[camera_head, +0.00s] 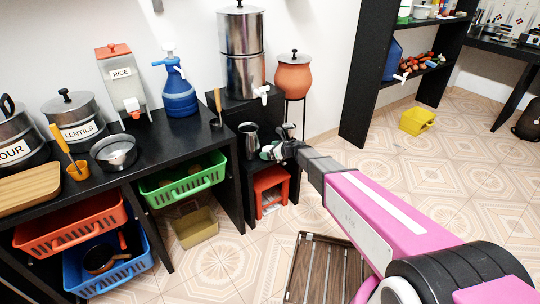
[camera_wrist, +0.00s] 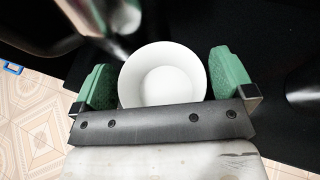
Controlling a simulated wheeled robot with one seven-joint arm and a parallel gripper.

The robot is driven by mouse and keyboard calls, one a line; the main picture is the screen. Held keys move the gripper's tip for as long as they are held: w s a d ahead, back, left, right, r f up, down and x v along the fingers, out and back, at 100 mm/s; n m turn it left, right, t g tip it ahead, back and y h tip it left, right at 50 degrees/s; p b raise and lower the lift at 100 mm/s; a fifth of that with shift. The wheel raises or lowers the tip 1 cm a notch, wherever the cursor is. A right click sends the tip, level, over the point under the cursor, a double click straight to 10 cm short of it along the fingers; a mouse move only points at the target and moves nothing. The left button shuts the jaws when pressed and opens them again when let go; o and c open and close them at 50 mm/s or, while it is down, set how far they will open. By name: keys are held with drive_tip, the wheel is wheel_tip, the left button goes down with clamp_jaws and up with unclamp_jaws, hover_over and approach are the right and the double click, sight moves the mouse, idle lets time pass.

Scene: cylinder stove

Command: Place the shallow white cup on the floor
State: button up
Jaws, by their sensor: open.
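The shallow white cup (camera_wrist: 163,58) stands upright on a dark surface in the wrist view, its empty inside facing the camera. My gripper (camera_wrist: 164,80) is open, with one green pad on each side of the cup. A small gap shows at the right pad; the left pad is very close to the rim, and I cannot tell if it touches. In the head view my gripper (camera_head: 274,151) is over the low black stand, and the cup is mostly hidden there.
A metal pitcher (camera_head: 249,138) stands on the black stand beside my gripper. A red stool (camera_head: 271,186) is under it. A wooden slatted rack (camera_head: 320,270) lies on the tiled floor. Open floor (camera_head: 440,185) extends to the right. A yellow bin (camera_head: 418,121) sits farther back.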

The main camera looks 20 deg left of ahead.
drive_tip(key=c, duration=0.8)
